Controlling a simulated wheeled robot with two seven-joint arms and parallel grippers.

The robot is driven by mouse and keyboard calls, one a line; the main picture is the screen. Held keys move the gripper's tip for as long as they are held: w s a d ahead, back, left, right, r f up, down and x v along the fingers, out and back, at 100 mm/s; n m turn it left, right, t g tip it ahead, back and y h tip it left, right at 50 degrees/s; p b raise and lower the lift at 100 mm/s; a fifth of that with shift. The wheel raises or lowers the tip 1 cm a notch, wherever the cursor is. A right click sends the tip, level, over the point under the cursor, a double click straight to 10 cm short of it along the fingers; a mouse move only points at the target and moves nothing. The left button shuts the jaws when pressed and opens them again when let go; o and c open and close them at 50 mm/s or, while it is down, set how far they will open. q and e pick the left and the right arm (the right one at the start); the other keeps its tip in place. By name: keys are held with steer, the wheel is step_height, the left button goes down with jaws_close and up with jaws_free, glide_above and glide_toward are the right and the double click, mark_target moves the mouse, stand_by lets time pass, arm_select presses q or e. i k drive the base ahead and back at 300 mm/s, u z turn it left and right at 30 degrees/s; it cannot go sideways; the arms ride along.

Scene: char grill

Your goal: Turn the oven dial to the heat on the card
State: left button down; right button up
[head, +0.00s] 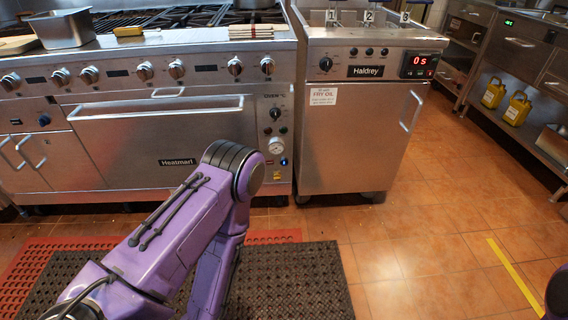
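The oven (160,145) marked Heatmarl stands at the left with its door shut. Its narrow right-hand panel carries a black dial (275,113) under an "OVEN °C" label. The dial's setting is too small to read. A round white gauge (276,146) sits below it. A white card (322,96) on the fryer front reads "FRY OIL" with smaller lines I cannot make out. I see no card with a readable oven heat. My purple left arm bends in front of the oven, its elbow below the dial panel. Neither gripper is in view.
The Haldrey fryer (355,135), with a red display (422,59), stands right beside the oven. A steel pan (60,28) sits on the range top. A dark mat (290,285) and a red mat (40,265) lie on the floor. The tiled floor (430,240) at right is clear.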

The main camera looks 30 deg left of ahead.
mark_target(275, 112)
steer(key=u, duration=1.7)
steer(key=i, duration=1.2)
steer(key=z, duration=1.1)
